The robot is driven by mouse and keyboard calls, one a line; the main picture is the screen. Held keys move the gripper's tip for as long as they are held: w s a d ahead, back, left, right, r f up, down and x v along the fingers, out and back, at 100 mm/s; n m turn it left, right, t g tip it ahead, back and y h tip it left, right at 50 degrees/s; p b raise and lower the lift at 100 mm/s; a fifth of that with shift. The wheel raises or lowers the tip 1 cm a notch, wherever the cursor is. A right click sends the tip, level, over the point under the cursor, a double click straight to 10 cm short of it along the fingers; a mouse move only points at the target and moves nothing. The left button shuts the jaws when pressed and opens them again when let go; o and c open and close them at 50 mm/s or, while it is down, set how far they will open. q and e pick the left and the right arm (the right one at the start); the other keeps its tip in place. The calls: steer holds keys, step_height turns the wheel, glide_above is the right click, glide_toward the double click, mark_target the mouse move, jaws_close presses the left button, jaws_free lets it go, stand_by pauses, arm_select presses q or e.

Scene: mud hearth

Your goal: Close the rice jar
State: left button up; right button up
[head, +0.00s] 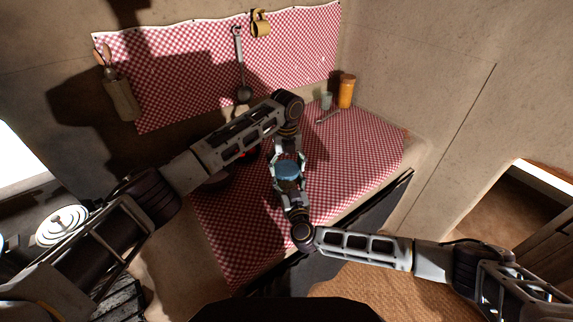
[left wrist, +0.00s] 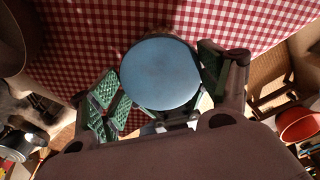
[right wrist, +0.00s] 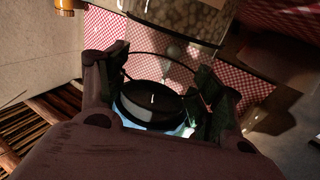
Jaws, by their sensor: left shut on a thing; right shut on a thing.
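A round blue lid (head: 288,170) is held between my two grippers over the checked cloth. Its flat blue face fills the middle of the left wrist view (left wrist: 160,74). My left gripper (head: 287,157) comes from the back and is shut on the lid. My right gripper (head: 290,187) comes from the near side and is also shut on the lid. In the right wrist view the dark side of the lid (right wrist: 152,103) lies between its fingers, below a thin dark ring. A glass jar with pale grains (right wrist: 185,14) stands beyond; the head view does not clearly show it.
The red-checked cloth (head: 345,165) covers the counter and is mostly clear on the right. A ladle (head: 240,65) and a yellow mug (head: 261,23) hang on the wall.

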arm_select(q)
steer(key=shift+f, duration=0.45)
steer(key=shift+f, duration=0.15)
steer(key=shift+c, duration=0.5)
steer(key=shift+s+f, duration=0.1)
steer(key=shift+r, duration=0.2)
steer(key=shift+r, duration=0.35)
stand_by(0.7)
steer(key=shift+f, duration=0.5)
stand_by(1.4)
steer(key=shift+f, duration=0.4)
steer(key=shift+c, duration=0.8)
steer(key=shift+r, duration=0.2)
